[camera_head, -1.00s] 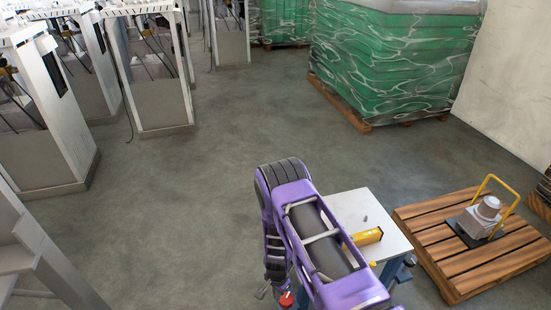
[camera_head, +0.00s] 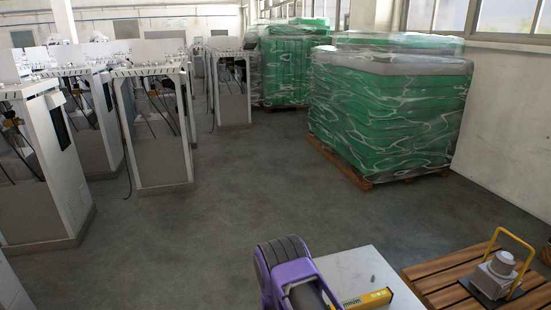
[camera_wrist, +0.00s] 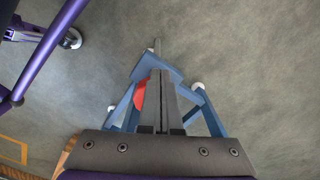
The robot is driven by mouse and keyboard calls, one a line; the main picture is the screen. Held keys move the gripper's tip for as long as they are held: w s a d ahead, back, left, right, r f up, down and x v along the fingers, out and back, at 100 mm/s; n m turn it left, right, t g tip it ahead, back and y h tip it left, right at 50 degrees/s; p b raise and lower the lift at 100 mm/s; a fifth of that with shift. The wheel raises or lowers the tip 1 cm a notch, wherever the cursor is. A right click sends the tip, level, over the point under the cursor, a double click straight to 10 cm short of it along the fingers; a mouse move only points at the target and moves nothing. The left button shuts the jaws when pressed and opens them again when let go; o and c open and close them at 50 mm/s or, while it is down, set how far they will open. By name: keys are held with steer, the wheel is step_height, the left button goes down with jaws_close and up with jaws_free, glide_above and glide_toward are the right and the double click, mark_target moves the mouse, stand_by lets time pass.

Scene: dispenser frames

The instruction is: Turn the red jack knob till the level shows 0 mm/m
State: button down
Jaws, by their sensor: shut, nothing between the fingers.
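The red jack knob (camera_wrist: 139,97) shows in the wrist view just left of my fingers, partly hidden behind them and against a blue stand frame (camera_wrist: 122,108). My gripper (camera_wrist: 157,74) is shut and empty, its two fingers side by side in front of the frame. I cannot tell whether they touch the knob. In the head view a yellow level (camera_head: 372,299) lies on the white tabletop (camera_head: 345,262); its reading is not legible. The knob and my gripper are out of the head view.
A wooden pallet (camera_head: 432,280) with a grey device (camera_head: 497,274) and yellow handle stands right of the table. Green wrapped stacks (camera_head: 385,125) stand behind. White cabinets (camera_head: 155,125) line the left. The floor between is clear.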

steer(key=shift+w+d, duration=0.25)
steer(key=shift+d, duration=0.1)
stand_by(0.5)
steer(key=shift+s+d+b, duration=0.1)
steer(key=shift+d+b, duration=0.2)
steer(key=shift+b, duration=0.8)
steer(key=shift+s+a, duration=0.1)
step_height(320, 180, up, 6)
steer(key=p, duration=0.3)
steer(key=shift+s+a+p, duration=0.3)
steer(key=shift+a, duration=0.05)
